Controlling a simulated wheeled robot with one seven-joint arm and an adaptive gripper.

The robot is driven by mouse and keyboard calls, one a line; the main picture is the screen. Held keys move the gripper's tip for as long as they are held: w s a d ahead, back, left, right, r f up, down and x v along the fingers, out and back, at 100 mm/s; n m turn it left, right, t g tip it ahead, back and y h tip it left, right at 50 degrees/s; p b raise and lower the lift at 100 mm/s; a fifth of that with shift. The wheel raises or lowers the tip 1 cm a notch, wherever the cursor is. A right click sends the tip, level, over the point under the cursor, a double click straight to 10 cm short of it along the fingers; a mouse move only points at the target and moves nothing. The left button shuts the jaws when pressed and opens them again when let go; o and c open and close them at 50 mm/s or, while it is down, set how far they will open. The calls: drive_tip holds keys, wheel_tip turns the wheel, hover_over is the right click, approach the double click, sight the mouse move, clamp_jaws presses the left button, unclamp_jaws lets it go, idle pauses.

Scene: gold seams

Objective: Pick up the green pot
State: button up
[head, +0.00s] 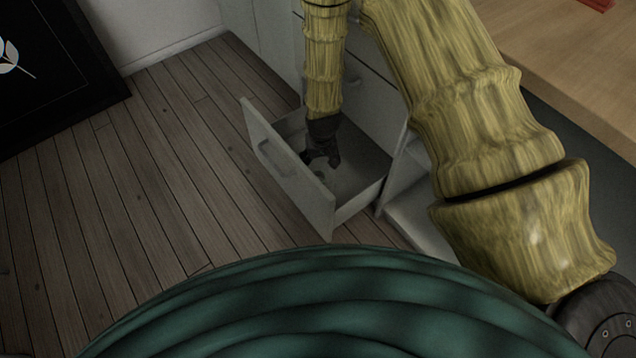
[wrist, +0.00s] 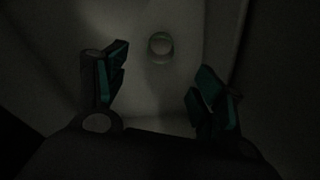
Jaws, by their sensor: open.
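A small round pot (wrist: 160,46) with a greenish rim stands in the open drawer (head: 358,190). In the dark wrist view it lies ahead of my gripper, between the lines of the two fingers and a little beyond their tips. My gripper (wrist: 155,80) is open and empty, with its green-padded fingers spread apart. In the head view my gripper (head: 322,158) reaches down into the drawer. There the pot is mostly hidden by the gripper, and I cannot make out its colour.
The drawer's front panel (head: 285,165) stands pulled out from the white cabinet (head: 370,100), and its walls are close around my gripper. A wooden countertop (head: 570,50) is at the upper right. The plank floor (head: 150,190) to the left is clear. A dark framed picture (head: 50,80) is at the far left.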

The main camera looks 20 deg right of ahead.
drive_tip(key=b, duration=0.2)
approach(318, 175)
drive_tip(key=shift+s+a+f, duration=0.2)
drive_tip(key=shift+s+f, duration=0.45)
drive_tip(key=shift+s, duration=0.15)
drive_tip(key=shift+w+f+b, duration=0.2)
drive_tip(key=shift+f+b, duration=0.35)
drive_tip(key=shift+f, duration=0.35)
drive_tip(key=shift+w+f+b, duration=0.15)
drive_tip(key=shift+f+b, duration=0.35)
drive_tip(key=shift+f, duration=0.35)
drive_tip(key=shift+w+f+b, duration=0.2)
drive_tip(key=shift+f+b, duration=0.35)
drive_tip(key=shift+f, duration=0.35)
drive_tip(key=c, duration=0.8)
